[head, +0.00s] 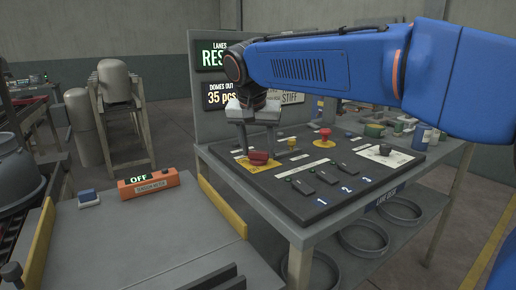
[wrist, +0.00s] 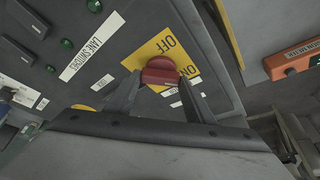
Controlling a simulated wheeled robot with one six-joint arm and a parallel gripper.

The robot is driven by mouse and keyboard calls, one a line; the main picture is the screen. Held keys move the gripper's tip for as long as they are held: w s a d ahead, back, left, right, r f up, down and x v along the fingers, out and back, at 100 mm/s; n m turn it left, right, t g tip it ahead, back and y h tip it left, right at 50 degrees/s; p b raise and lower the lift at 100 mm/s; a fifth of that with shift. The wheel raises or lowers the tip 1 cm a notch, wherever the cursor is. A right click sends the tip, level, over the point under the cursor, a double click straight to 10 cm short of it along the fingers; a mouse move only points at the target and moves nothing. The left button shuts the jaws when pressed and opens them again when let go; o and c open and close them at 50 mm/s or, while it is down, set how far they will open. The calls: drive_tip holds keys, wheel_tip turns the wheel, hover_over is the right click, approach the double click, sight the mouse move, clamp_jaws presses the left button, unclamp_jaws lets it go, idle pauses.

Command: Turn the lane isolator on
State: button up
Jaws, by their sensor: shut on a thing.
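The lane isolator is a red rotary knob (head: 258,158) on a yellow plate at the left of the sloped control panel. In the wrist view the red knob (wrist: 161,71) sits on the yellow plate (wrist: 148,51), with OFF printed above it and ON to its right. I cannot tell for certain which mark the knob points to. My gripper (head: 257,150) reaches down onto the knob from above. Its two fingers (wrist: 160,86) are shut on the knob, one on either side. The fingertips partly hide the knob's edges.
The panel (head: 330,180) also carries a red mushroom button (head: 325,132), a yellow button (head: 292,142), black switches numbered 1 to 3 and a black knob (head: 385,149). A display (head: 211,55) behind is partly hidden by my arm. An orange box (head: 148,183) reading OFF stands on the left bench.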

drive_tip(key=o, duration=1.1)
drive_tip(key=shift+c, duration=0.2)
drive_tip(key=v, duration=1.7)
drive_tip(key=shift+r, duration=0.2)
drive_tip(key=shift+s, duration=0.1)
